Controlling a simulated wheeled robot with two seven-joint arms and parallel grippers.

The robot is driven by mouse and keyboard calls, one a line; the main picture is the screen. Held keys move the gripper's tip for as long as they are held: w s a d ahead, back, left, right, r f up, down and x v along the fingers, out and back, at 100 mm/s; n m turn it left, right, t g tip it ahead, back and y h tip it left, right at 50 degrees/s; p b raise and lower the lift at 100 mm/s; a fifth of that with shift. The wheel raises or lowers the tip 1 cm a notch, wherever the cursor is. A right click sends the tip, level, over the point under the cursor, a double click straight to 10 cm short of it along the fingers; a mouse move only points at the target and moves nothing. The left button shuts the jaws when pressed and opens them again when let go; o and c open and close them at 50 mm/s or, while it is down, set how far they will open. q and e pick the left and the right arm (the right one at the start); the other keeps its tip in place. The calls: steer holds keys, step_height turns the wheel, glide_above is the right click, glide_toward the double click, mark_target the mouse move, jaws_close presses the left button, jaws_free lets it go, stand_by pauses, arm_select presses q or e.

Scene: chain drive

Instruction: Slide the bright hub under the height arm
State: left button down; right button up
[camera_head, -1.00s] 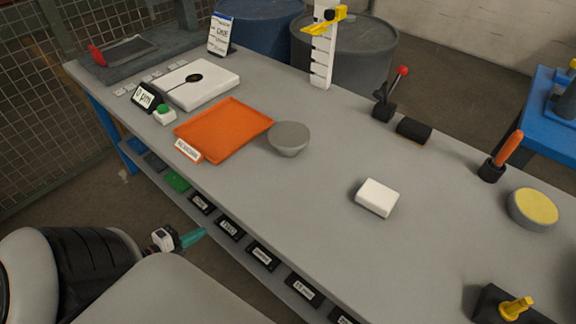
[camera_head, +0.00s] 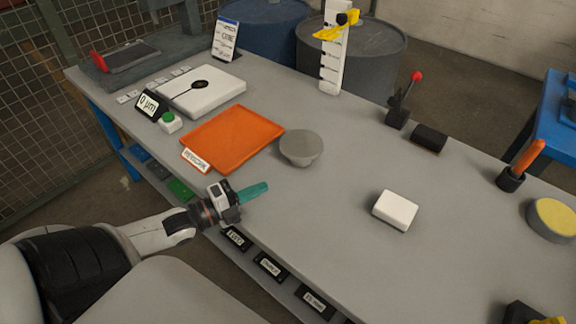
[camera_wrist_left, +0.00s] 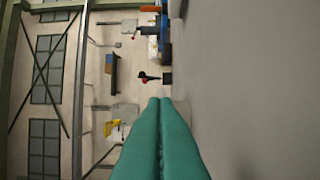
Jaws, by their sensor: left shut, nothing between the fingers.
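A light grey round piece (camera_head: 301,149), wider at the top, stands on the bench just right of the orange tray; it looks like the hub, though I cannot be sure. The yellow height arm (camera_head: 337,27) sits high on a white notched post (camera_head: 332,65) at the bench's back edge. Nothing is seen under the arm. My left gripper (camera_head: 265,186), with teal fingers, is shut and empty at the bench's front edge, nearer me than the grey piece. Its closed fingers show in the left wrist view (camera_wrist_left: 161,102). My right gripper is out of view.
The orange tray (camera_head: 232,141), a white plate (camera_head: 201,92) and a green button (camera_head: 169,120) lie left. A white block (camera_head: 395,210) lies right. The middle of the bench is clear.

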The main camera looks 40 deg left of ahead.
arm_select(q)
glide_toward(302, 159)
steer(key=d, duration=0.2)
steer(key=w+d, duration=0.1)
steer(key=shift+w+d, duration=0.2)
steer(key=shift+d, duration=0.2)
steer(key=shift+w+a, duration=0.2)
steer(key=shift+w, duration=0.35)
steer(key=shift+w+a, duration=0.2)
steer(key=shift+w, duration=0.35)
steer(key=shift+w+a, duration=0.3)
steer(key=shift+w, duration=0.5)
